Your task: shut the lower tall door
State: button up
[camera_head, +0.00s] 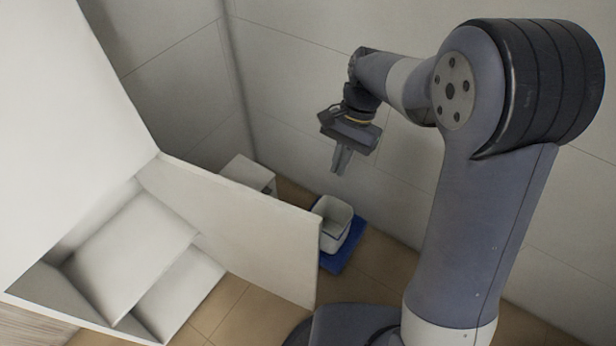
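The lower tall door (245,220) is a flat white panel. It stands wide open, swung out to the right from its hinge edge on the white cabinet (75,95). Shelves (135,250) show inside the open compartment. My gripper (341,160) hangs pointing down, above and to the right of the door's far top corner. It appears apart from the door. Its fingers look close together, but at this size I cannot tell whether they are open or shut. The door's far face is hidden.
A white bin (334,222) stands on a blue mat (345,253) just past the door's free edge. A small white box-like unit (247,172) stands behind the door by the wall. Tan floor (240,310) in front of the door is clear.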

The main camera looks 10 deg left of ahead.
jog(key=shift+w+a+f, duration=0.1)
jog(key=shift+a, duration=0.15)
grip_shut()
jog(key=s+a+f+b, duration=0.1)
jog(key=s+a+f, duration=0.2)
jog(key=s+f, duration=0.4)
jog(key=shift+f+b, duration=0.35)
jog(key=shift+f, duration=0.6)
